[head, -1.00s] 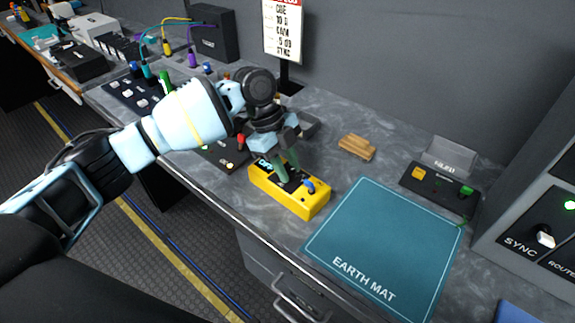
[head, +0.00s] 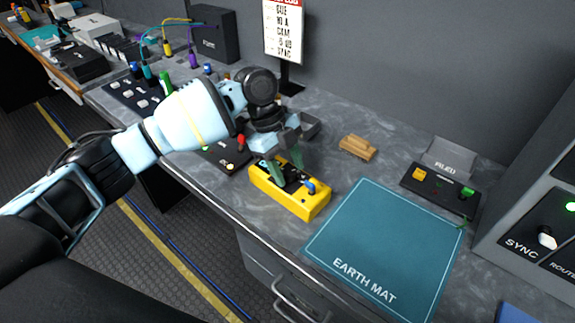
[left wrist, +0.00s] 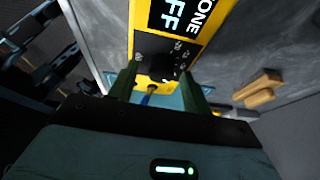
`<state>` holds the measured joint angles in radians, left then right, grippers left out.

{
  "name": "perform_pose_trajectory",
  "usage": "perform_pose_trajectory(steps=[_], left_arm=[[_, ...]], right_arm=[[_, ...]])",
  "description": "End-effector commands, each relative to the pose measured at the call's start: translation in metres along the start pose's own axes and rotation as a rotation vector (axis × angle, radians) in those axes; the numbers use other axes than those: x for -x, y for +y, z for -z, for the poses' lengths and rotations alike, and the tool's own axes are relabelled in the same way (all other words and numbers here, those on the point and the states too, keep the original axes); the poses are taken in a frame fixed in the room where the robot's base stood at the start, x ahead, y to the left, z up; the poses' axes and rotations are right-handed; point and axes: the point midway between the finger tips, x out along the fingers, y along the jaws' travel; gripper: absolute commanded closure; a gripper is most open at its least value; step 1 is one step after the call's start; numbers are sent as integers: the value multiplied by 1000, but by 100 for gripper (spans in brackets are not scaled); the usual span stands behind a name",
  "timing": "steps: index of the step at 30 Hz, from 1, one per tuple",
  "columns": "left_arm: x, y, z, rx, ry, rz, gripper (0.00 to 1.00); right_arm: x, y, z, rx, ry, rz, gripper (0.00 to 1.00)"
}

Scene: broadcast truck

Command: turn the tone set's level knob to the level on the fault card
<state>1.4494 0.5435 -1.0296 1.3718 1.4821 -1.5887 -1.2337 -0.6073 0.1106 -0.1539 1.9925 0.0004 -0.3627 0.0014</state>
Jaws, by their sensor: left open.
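The yellow tone set (head: 310,207) sits on the grey bench, left of the earth mat. In the left wrist view its display (left wrist: 178,18) reads "OFF", with "TONE" printed on the yellow case beside it. A dark level knob (left wrist: 158,66) stands on a black panel with small white marks; I cannot read its setting. My left gripper (head: 286,175) points down over the tone set, with its fingers (left wrist: 160,88) open on either side of the knob. I cannot tell whether they touch it. The fault card (head: 284,32) stands behind on a post, its top partly cut off. My right gripper is out of view.
The teal earth mat (head: 385,250) lies flat to the right. A wooden block (head: 358,147) lies behind it. A black box with yellow and green buttons (head: 440,190) and the SYNC panel (head: 530,240) stand at the right. A switch panel (head: 135,95) is at the left.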

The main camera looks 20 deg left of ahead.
Motion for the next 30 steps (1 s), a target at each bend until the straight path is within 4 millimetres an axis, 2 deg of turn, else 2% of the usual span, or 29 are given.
perform_pose_trajectory(steps=[5, 12, 18, 30], left_arm=[[12, 0, 0, 0, 0, 2, 51], [50, 0, 0, 0, 0, 2, 51], [72, 0, 0, 1, 0, 1, 51], [78, 0, 0, 0, 0, 0, 51]], right_arm=[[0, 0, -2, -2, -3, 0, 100], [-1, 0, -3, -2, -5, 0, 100], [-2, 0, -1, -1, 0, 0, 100], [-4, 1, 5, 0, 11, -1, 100]])
